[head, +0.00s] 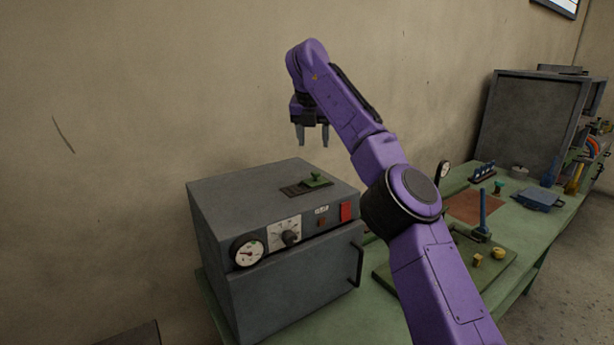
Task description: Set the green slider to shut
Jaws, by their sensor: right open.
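The green slider (317,180) sits on a dark slotted plate (297,190) on top of the grey box-shaped machine (245,194). It stands toward the right end of that plate. My right gripper (313,143) is open and empty, pointing down, in the air above the machine's top and apart from the slider. My left gripper is not in view.
The machine's front has a gauge (248,251), a knob (290,237), a red switch (346,211) and a door handle (357,266). The green bench (367,304) runs right, holding a blue-handled tool (483,213) and yellow pieces (498,253). A wall stands close behind.

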